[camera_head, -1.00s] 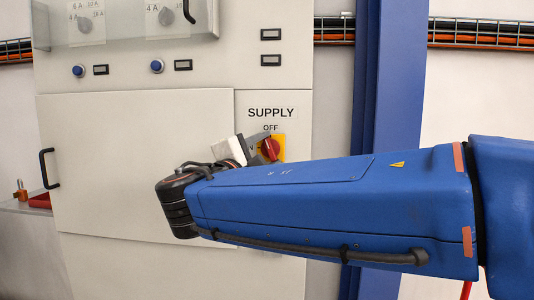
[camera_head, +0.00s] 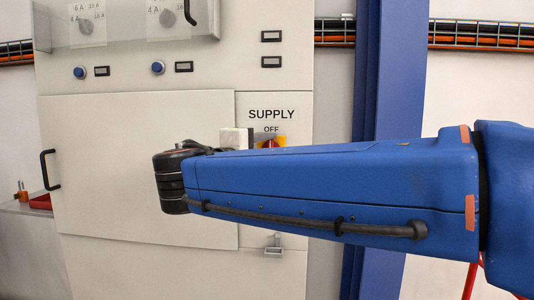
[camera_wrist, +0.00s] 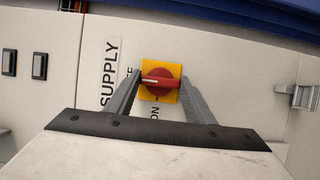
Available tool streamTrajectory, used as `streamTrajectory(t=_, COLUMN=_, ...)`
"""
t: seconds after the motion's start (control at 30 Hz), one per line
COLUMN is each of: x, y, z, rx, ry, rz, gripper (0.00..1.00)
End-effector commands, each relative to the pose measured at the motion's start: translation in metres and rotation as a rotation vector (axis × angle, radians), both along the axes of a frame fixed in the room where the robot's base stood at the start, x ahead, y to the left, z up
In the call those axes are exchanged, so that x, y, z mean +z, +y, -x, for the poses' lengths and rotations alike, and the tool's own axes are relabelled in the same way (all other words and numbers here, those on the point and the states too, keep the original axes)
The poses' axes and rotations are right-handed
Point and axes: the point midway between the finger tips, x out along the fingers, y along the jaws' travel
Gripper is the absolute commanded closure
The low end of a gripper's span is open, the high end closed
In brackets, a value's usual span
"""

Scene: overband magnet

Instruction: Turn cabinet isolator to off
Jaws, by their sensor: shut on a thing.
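The cabinet isolator is a red rotary handle on a yellow plate, seen in the wrist view (camera_wrist: 160,82) and, partly covered by my forearm, in the head view (camera_head: 271,142). My gripper (camera_wrist: 161,81) is shut on the red handle, with one grey finger at each end of it. The handle lies left to right in the wrist view. Its white mark is at the left end, toward the partly hidden OFF label. The ON label (camera_wrist: 155,112) shows below the plate. In the head view, OFF (camera_head: 271,129) is above the isolator and my fingers are hidden.
The SUPPLY label (camera_head: 271,114) is above the isolator. A metal latch (camera_head: 273,245) juts out below it. A black door handle (camera_head: 49,170) is at the left. A blue column (camera_head: 385,70) stands right of the cabinet (camera_head: 140,150).

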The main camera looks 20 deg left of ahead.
Motion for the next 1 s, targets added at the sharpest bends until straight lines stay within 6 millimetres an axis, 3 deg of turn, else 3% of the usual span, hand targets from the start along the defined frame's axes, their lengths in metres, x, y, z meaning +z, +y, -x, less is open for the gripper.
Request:
streamTrajectory(t=0.17, x=-0.002, y=0.0, z=0.0, rx=-0.002, ry=0.002, rz=0.003, gripper=0.74)
streamTrajectory(t=0.2, x=-0.002, y=0.0, z=0.0, rx=-0.002, ry=0.002, rz=0.003, gripper=0.42)
streamTrajectory(t=0.27, x=-0.002, y=0.0, z=0.0, rx=-0.002, ry=0.002, rz=0.003, gripper=0.33)
streamTrajectory(t=0.67, x=0.0, y=0.001, z=0.006, rx=0.0, ry=0.0, rz=0.002, gripper=0.33)
streamTrajectory(t=1.0, x=-0.001, y=0.01, z=0.06, rx=0.003, ry=0.0, rz=0.002, gripper=0.33)
